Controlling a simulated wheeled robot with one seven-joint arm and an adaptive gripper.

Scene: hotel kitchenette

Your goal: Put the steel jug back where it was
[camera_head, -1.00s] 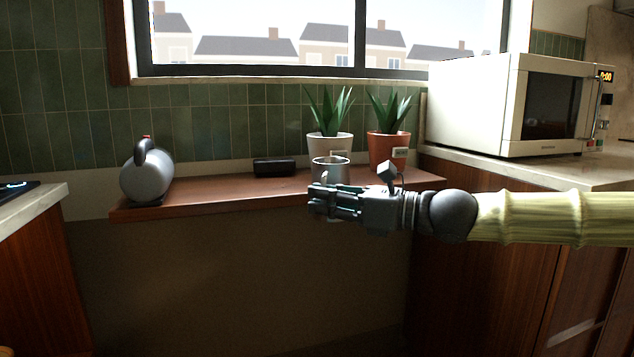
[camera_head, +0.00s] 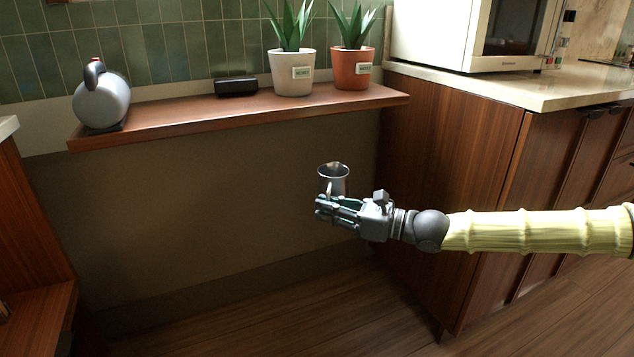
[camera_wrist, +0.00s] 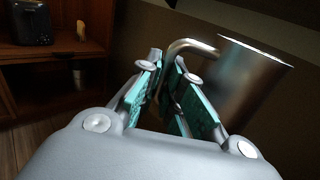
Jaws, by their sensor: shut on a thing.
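The steel jug (camera_head: 333,178) is upright in my gripper (camera_head: 326,207), in front of the wall and lower in the picture than the wooden shelf (camera_head: 180,118). In the wrist view the jug (camera_wrist: 243,85) is at the upper right. Its curved handle (camera_wrist: 190,45) lies between the two teal-padded fingers of my gripper (camera_wrist: 178,75), which are shut on it. In the head view the fingers hide the jug's lower part.
On the shelf stand a grey kettle (camera_head: 103,100), a black box (camera_head: 236,87), a white-potted plant (camera_head: 292,75) and a terracotta-potted plant (camera_head: 351,70). Bare shelf shows between kettle and black box. A counter with a microwave (camera_head: 470,35) is at the right.

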